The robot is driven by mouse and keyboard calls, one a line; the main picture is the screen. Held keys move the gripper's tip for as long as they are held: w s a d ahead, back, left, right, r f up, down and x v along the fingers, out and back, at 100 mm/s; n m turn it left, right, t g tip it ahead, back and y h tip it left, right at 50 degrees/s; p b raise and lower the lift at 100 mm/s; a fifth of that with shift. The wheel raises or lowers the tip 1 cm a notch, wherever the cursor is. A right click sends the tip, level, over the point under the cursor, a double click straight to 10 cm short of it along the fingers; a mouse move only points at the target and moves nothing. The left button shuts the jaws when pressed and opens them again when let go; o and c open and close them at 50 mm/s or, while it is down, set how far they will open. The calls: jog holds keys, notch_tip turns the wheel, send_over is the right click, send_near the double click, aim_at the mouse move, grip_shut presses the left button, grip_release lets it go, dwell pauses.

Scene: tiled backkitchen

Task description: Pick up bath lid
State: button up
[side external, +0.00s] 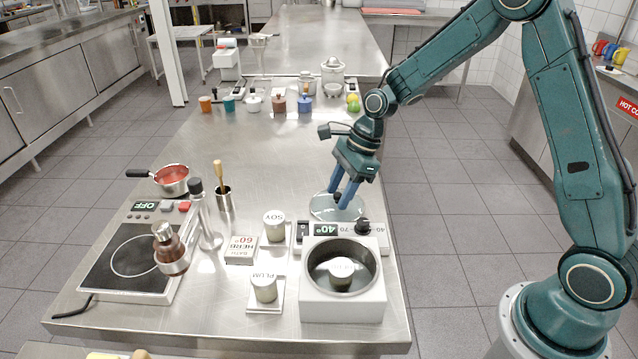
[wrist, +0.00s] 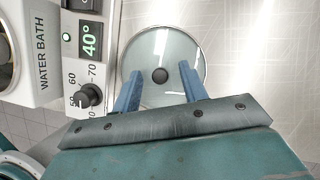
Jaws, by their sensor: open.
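The bath lid (side external: 322,207) is a round glass lid with a pale rim. It lies flat on the steel table, just behind the water bath (side external: 343,306). I cannot tell how far the fingertips are above the glass.
The water bath, reading 40°, is uncovered, and a jar (side external: 341,270) stands in it. A hotplate (side external: 133,260) is farther left. Table behind the lid is clear.

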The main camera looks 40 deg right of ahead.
aim_at(340, 193)
grip_shut()
jog(key=shift+r, duration=0.1)
notch_tip(340, 193, up, 10)
dwell(0.8)
dwell(0.4)
jog(key=s+a+r+n+g, duration=0.2)
jog(key=s+a+n, duration=0.4)
jog(key=s+a, duration=0.9)
jog(key=shift+r, duration=0.7)
